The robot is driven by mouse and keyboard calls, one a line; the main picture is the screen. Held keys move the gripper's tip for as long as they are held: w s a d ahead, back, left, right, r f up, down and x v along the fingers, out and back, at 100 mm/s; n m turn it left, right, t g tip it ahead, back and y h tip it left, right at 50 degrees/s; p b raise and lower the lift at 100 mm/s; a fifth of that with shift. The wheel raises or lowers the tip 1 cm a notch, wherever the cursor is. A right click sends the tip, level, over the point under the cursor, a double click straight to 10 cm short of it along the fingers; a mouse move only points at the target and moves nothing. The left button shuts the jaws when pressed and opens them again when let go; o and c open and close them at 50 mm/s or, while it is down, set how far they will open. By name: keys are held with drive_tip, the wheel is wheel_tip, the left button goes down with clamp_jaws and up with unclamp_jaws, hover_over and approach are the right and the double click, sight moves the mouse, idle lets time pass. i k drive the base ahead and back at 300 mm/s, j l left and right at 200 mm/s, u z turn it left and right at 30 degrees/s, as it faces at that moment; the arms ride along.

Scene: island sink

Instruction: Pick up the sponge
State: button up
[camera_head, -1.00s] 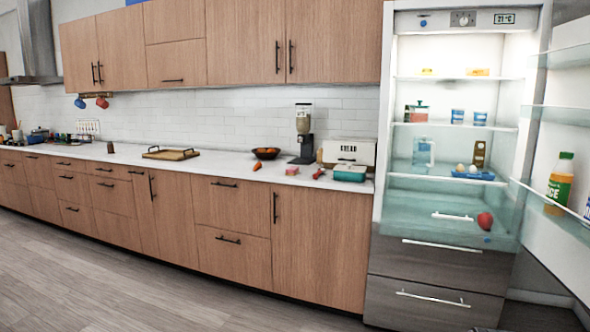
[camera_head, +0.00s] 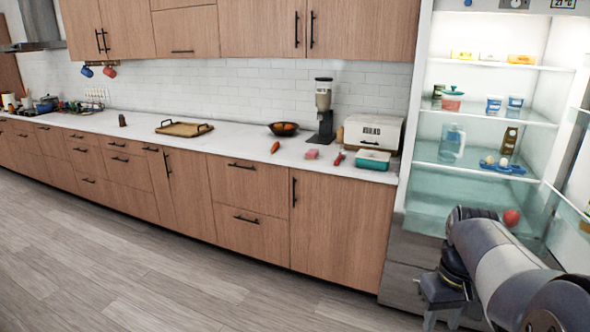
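A small pink block (camera_head: 312,153) lies on the white counter, left of a teal and white box; it may be the sponge, but it is too small to be sure. My arm shows at the lower right, in front of the fridge. Its dark end, which looks like my gripper (camera_head: 441,312), points down near the bottom edge, well away from the counter and the pink block. I cannot make out whether its fingers are open or shut, and I see nothing held.
A carrot (camera_head: 275,147), a red-handled item (camera_head: 340,158), the teal box (camera_head: 373,160), a bread box (camera_head: 373,134), a coffee grinder (camera_head: 323,110) and a fruit bowl (camera_head: 284,128) stand around the pink block. The open fridge (camera_head: 490,150) is at right. The floor ahead is clear.

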sight(312, 154)
drive_tip(key=i+j+u, duration=0.35)
drive_tip(key=i, duration=0.75)
drive_tip(key=i+j+u, duration=0.15)
drive_tip(key=i+u, duration=0.2)
drive_tip(key=i, duration=0.8)
drive_tip(key=i+z, duration=0.4)
drive_tip(key=i, duration=0.15)
drive_tip(key=i+z, duration=0.35)
drive_tip(key=i, duration=0.15)
drive_tip(key=i+j+z, duration=0.75)
drive_tip(key=i, duration=0.25)
